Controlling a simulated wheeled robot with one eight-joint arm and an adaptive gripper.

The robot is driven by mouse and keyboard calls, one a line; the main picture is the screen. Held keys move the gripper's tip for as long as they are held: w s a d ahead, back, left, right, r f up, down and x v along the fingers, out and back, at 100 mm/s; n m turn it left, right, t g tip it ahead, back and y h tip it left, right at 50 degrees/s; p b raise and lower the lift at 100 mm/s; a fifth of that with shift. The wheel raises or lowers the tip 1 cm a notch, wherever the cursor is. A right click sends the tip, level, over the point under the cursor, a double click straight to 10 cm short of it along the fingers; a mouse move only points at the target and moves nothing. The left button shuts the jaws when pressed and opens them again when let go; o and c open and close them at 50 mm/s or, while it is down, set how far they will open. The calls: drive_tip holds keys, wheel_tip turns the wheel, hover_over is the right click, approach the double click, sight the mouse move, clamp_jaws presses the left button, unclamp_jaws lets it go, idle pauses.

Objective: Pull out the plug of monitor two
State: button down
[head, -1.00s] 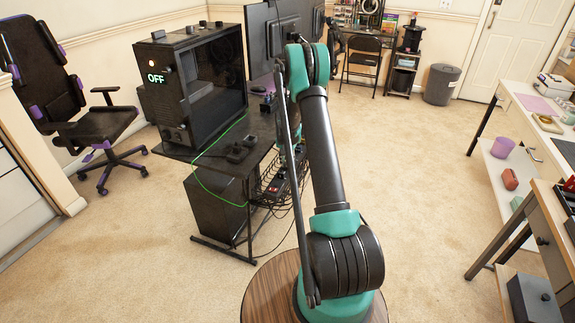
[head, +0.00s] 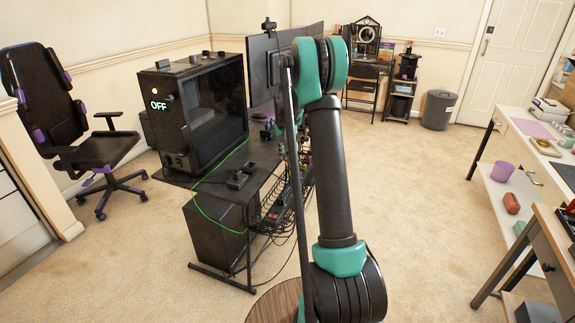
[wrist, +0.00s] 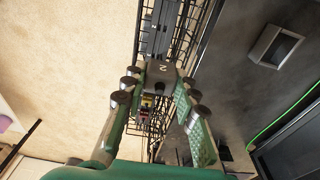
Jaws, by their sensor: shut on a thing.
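The plug of monitor two, a dark grey block marked "2" (wrist: 164,74), is between the fingers of my gripper (wrist: 160,82) in the wrist view. The gripper is shut on it. A grey power strip (wrist: 157,38) lies in the black wire rack just beyond the plug. I cannot tell whether the plug is still seated in it. In the head view a monitor (head: 258,70) stands on the black desk, partly behind my arm. My gripper and the plug are hidden there.
The black desk (head: 208,185) carries a PC tower (head: 172,110) showing "OFF". The wire rack (head: 268,212) with cables hangs along its side. A green cable loops over the desk edge. Carpet is open to the right, up to white shelves (head: 520,190).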

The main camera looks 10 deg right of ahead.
sight(287, 154)
drive_tip(key=shift+r, duration=2.7)
